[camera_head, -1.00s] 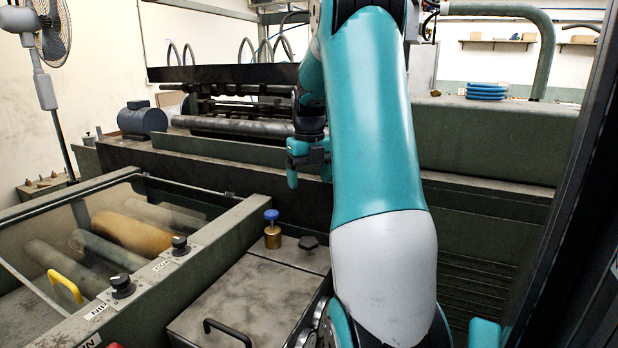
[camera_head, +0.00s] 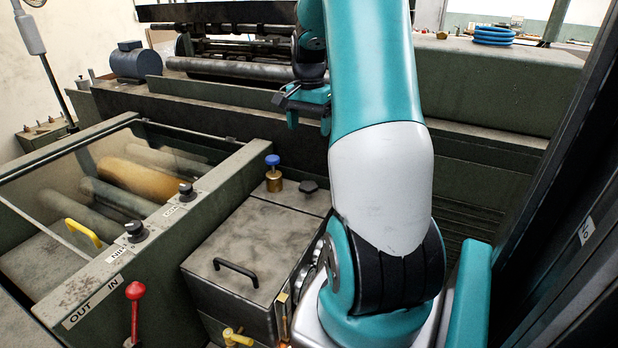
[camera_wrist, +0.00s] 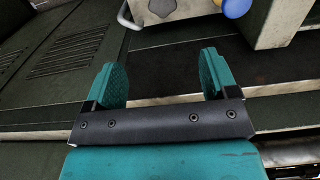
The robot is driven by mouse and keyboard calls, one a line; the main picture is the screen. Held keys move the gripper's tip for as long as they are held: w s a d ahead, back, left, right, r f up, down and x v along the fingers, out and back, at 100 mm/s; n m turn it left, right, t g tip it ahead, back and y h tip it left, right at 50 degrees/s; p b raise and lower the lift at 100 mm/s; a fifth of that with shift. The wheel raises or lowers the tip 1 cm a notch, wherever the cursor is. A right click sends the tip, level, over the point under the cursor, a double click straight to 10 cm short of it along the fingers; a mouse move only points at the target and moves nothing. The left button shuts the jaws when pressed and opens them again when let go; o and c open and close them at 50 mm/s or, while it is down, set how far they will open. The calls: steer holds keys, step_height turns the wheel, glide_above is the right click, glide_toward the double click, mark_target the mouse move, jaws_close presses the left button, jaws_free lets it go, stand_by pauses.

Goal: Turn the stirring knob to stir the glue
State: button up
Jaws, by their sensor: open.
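A black star-shaped knob (camera_head: 308,186) sits on the lid of the grey metal tank (camera_head: 250,240), right of a brass fitting with a blue knob (camera_head: 272,160). I take the black one as the stirring knob, though no label shows. In the wrist view the dark knob (camera_wrist: 162,8) is at the top edge, partly cut off, with the blue knob (camera_wrist: 236,8) to its right. My gripper (camera_head: 307,112) is open and empty, beyond and above the tank. In the wrist view my gripper's teal fingers (camera_wrist: 163,72) stand wide apart, clear of both knobs.
The tank lid has a black handle (camera_head: 236,270), and a yellow valve (camera_head: 238,338) is on its front. Left is a panel with black dials (camera_head: 136,231) and a red-knobbed lever (camera_head: 135,292). A green machine wall (camera_head: 490,170) stands behind.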

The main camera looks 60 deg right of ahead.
steer(key=n, duration=0.6)
steer(key=n+p, duration=0.4)
steer(key=p, duration=0.1)
glide_toward(309, 186)
step_height(309, 186, down, 9)
steer(key=shift+d+f, duration=0.1)
steer(key=c, duration=0.9)
